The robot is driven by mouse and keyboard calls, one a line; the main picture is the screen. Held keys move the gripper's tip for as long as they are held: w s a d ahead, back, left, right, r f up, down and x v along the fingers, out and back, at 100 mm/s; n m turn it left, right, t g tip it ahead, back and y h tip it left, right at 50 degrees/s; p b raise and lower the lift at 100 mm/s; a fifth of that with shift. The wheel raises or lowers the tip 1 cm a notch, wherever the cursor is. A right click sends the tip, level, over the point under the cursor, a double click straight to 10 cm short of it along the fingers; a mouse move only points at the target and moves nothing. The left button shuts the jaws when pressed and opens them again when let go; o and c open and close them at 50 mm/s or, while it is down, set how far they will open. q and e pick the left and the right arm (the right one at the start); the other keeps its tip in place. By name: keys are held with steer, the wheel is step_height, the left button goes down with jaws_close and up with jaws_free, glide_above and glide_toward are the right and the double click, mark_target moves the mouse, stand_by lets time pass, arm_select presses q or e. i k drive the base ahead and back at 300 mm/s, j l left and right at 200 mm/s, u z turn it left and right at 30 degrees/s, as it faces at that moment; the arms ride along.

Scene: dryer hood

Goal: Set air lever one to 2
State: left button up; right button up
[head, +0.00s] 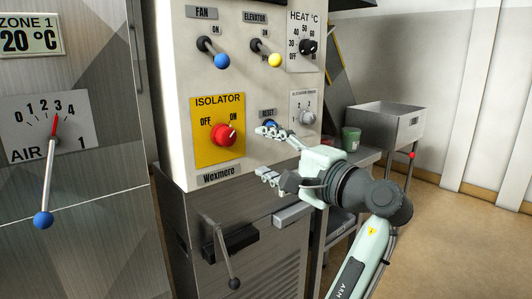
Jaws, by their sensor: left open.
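Air lever one (47,180) is a long metal rod with a blue ball at its lower end, hanging down and slightly left from its pivot. Its plate (78,138) reads AIR 1 with a scale from 0 to 4. The red pointer (55,124) stands at about 3. My left gripper (262,152) is open and empty, with its fingers pointing left. It is in front of the control panel near the blue RESET button, far to the right of the lever and apart from it. My right gripper is not in view.
The white panel (182,130) carries FAN (212,52) and ELEVATOR (266,52) levers, a HEAT knob (308,47) and a red ISOLATOR switch (223,134). A black-handled lever (228,258) hangs below. A sink (385,122) and green tub (351,138) stand right. Space before the lever looks clear.

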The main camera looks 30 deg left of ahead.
mark_target(44, 219)
steer(key=k, duration=1.5)
